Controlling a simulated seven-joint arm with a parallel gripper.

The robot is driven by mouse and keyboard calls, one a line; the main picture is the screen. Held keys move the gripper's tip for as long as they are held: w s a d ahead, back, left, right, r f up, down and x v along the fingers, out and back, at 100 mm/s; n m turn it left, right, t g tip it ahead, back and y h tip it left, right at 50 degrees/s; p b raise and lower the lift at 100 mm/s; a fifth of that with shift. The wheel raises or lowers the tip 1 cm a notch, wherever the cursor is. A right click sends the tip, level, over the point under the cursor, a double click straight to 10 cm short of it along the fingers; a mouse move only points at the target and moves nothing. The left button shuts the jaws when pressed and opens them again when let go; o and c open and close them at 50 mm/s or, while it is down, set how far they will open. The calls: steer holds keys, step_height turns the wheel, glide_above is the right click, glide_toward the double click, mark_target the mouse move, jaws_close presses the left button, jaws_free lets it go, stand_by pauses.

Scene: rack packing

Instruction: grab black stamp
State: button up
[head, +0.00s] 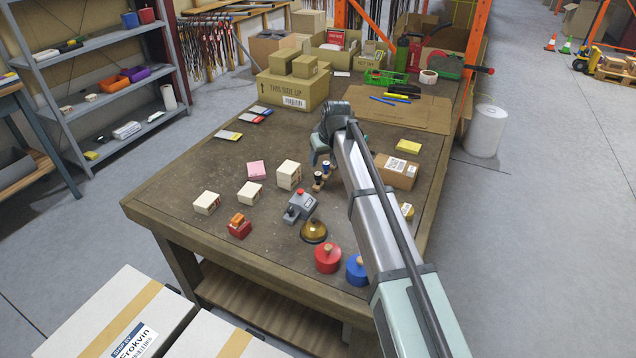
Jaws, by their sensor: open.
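Two small stamp-like pieces with light wooden parts stand close together near the middle of the table. The nearer one, with a black top, looks like the black stamp (318,178). The other has a dark blue top (326,167) and stands just behind it to the right. My gripper (318,157) is low over the table, just behind and above these two pieces in the head view. One pale green finger shows at its left; the other is mostly hidden by the arm. The jaws are open, and I see nothing held between them.
A white box (289,176) stands close left of the stamps. A grey device with a red button (300,207) and a brass bell (314,231) are nearer the front. A brown carton (397,172) is right of my arm.

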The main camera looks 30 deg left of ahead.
mark_target(318, 174)
steer(key=x, duration=0.4)
steer(key=shift+w+a+f, duration=0.1)
steer(key=shift+w+f, duration=0.05)
steer(key=shift+f, duration=0.2)
steer(key=shift+s+x, duration=0.2)
steer(key=shift+x, duration=2.4)
steer(key=shift+s+a, duration=0.1)
steer(key=shift+c, duration=0.2)
jaws_close()
